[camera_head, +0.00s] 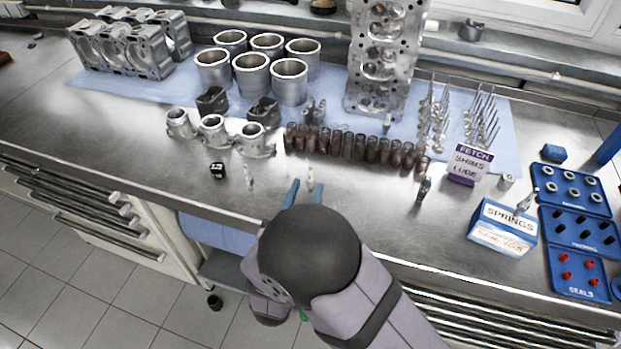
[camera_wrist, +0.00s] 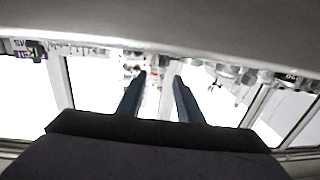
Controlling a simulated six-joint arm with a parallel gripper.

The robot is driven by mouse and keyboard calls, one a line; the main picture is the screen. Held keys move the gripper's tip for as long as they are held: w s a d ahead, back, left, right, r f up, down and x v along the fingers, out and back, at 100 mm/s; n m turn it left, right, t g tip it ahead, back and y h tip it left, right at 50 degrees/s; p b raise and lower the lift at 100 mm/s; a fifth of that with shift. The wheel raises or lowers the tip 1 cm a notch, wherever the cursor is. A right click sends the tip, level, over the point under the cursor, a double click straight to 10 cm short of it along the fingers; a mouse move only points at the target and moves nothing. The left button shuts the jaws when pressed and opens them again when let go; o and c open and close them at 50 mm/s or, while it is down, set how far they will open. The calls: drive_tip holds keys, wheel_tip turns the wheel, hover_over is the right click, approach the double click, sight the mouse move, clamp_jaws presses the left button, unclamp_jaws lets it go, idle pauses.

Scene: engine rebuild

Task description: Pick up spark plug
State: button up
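Two small pale spark plugs stand near the front of the steel bench in the head view. One spark plug (camera_head: 310,178) is right by my fingertips, and the other spark plug (camera_head: 249,176) is to the left of them. My gripper (camera_head: 305,188) has its two blue fingers apart, with a gap between them. The nearer plug appears just beyond or between the tips; I cannot tell which. In the wrist view my gripper (camera_wrist: 160,78) is also open, and I cannot clearly make out a plug between the fingers.
A small black block (camera_head: 217,170) stands left of the plugs. Behind are metal housings (camera_head: 213,131) and a row of brown cylindrical parts (camera_head: 356,147). A dark upright part (camera_head: 424,188) and a SPRINGS box (camera_head: 503,228) are to the right. The bench's front edge is close.

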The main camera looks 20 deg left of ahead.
sight(310, 177)
drive_tip(key=shift+w+r+p, duration=0.25)
drive_tip(key=shift+w+p, duration=0.1)
drive_tip(key=shift+w, duration=0.05)
drive_tip(key=w, duration=0.1)
drive_tip(key=w+p, duration=0.1)
drive_tip(key=w, duration=0.1)
drive_tip(key=shift+w+a+r, duration=0.1)
drive_tip(key=shift+a+r, duration=0.05)
drive_tip(key=shift+a, duration=0.1)
drive_tip(key=shift+w+a+p, duration=0.1)
drive_tip(key=shift+w+p, duration=0.25)
drive_tip(key=shift+w, duration=0.2)
drive_tip(key=shift+c, duration=0.2)
clamp_jaws()
